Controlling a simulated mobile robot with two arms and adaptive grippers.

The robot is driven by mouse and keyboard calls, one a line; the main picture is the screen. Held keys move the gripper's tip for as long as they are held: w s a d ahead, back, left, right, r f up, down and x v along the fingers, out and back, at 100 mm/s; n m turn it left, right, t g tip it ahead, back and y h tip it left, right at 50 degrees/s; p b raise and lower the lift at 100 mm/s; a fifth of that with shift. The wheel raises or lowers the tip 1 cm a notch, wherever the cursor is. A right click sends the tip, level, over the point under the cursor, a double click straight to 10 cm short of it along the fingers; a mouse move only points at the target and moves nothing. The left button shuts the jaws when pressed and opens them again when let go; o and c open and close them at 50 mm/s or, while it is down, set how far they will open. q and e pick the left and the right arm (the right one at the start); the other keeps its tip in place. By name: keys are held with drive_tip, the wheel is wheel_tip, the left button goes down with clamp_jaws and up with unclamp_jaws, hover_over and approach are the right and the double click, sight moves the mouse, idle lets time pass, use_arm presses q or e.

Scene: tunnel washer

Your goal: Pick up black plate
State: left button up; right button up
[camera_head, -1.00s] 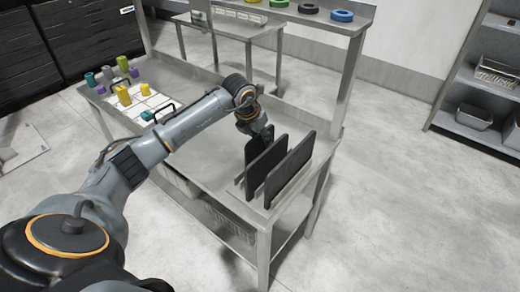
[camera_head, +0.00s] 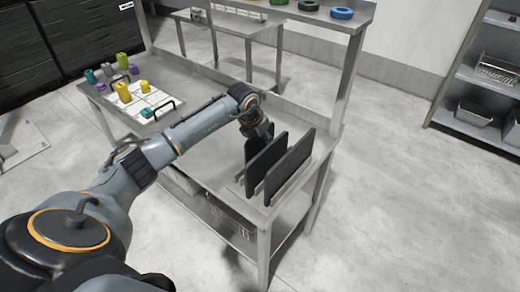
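Black plates stand upright side by side in a rack (camera_head: 240,188) at the near right end of the metal table. The right plate (camera_head: 290,166) is plain to see. The left plate (camera_head: 264,161) stands a little apart from it, close to my gripper. My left gripper (camera_head: 262,132) points down at the upper edge of the left plate. Its fingers are dark and partly hidden against the black plates, so I cannot tell whether they are open, shut or touching a plate. My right gripper is out of view.
A white board (camera_head: 143,101) with yellow, teal and purple pieces lies at the table's far left. A raised shelf (camera_head: 300,13) with coloured rings runs along the back. The table's middle is clear. A grey shelf unit (camera_head: 470,125) stands at the right.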

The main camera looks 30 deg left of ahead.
use_arm(q)
clamp_jaws()
drive_tip(key=shift+r, duration=0.1)
idle(0.4)
